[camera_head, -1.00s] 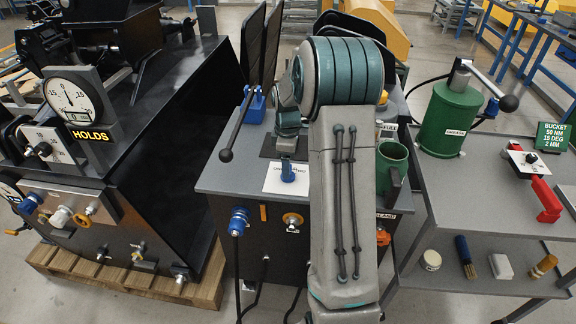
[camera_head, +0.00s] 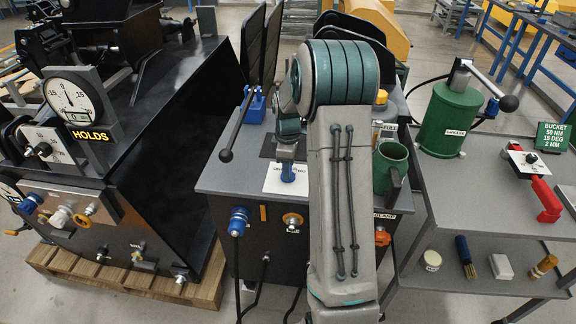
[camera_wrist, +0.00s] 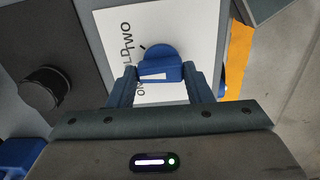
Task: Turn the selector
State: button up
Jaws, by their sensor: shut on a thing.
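The selector is a blue knob (camera_wrist: 160,52) with a white stripe on its front. It sits on a white label plate (camera_wrist: 110,18) with partly covered lettering; TWO is readable and the rest is partly hidden. My gripper (camera_wrist: 159,71) has its two blue fingers on either side of the knob, closed on it. There the knob cannot be told apart from the blue fingers. Which mark the knob points to is unclear.
On the cabinet top (camera_head: 225,181), a blue-based lever (camera_head: 237,128) stands left of the plate and a green mug (camera_head: 390,168) to the right, close beside my arm. A black round knob (camera_wrist: 42,90) shows at left in the wrist view.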

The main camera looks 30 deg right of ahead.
jog(key=m, duration=0.4)
jog(key=shift+m, duration=0.4)
jog(key=shift+m+b, duration=0.3)
jog(key=shift+m, duration=1.5)
jog(key=o, duration=1)
notch_tip(320, 180, up, 14)
jog(key=shift+s+f, duration=0.1)
